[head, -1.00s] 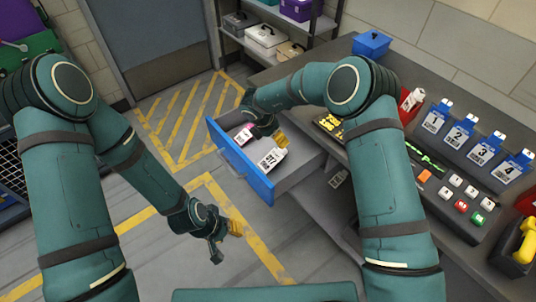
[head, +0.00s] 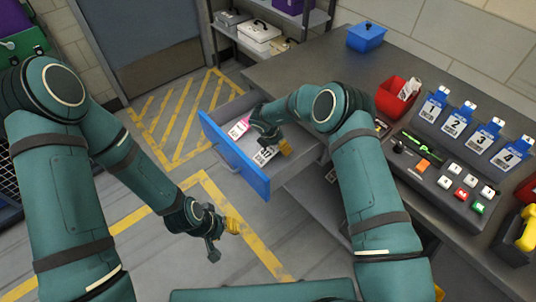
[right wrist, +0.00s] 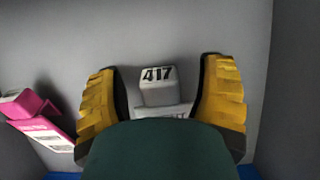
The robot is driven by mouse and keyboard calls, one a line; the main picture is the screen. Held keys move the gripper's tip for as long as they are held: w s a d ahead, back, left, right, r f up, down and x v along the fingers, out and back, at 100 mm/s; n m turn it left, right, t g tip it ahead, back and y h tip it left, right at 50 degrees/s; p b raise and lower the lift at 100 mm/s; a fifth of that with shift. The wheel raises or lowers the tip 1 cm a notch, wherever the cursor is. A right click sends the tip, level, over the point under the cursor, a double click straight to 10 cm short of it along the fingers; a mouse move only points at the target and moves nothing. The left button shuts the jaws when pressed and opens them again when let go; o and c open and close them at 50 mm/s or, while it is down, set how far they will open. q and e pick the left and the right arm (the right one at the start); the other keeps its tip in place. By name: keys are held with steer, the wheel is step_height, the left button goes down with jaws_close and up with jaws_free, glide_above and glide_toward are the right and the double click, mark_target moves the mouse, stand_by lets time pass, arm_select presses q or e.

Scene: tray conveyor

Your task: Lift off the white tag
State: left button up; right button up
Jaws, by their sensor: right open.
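The white tag (head: 263,157) lies in the open blue-fronted drawer (head: 233,155), partly hidden by my right gripper (head: 284,148) in the head view. In the right wrist view the tag (right wrist: 157,92) shows the black print 417 and sits between the two yellow fingers, with a gap on both sides. My right gripper is open and down in the drawer over the tag. A pink and white tag (head: 239,128) lies to the left in the same drawer. My left gripper (head: 231,226) hangs above the floor outside the drawer; its jaws are too small to judge.
The drawer's walls close in around my right gripper. The counter holds a red bin (head: 391,100), blue numbered tags in a rack (head: 457,125), a button panel (head: 453,186) and a blue box (head: 366,37). The striped floor left of the drawer is free.

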steer(key=shift+w+d+f, duration=0.15)
steer(key=shift+f, duration=0.3)
jaws_close()
steer(key=shift+r, duration=0.1)
step_height(320, 180, up, 28)
steer(key=p, duration=0.5)
steer(key=shift+r+p, duration=0.1)
steer(key=shift+p, duration=0.25)
step_height(320, 180, up, 6)
steer(key=p, duration=0.6)
steer(key=shift+r, duration=0.15)
stand_by(0.4)
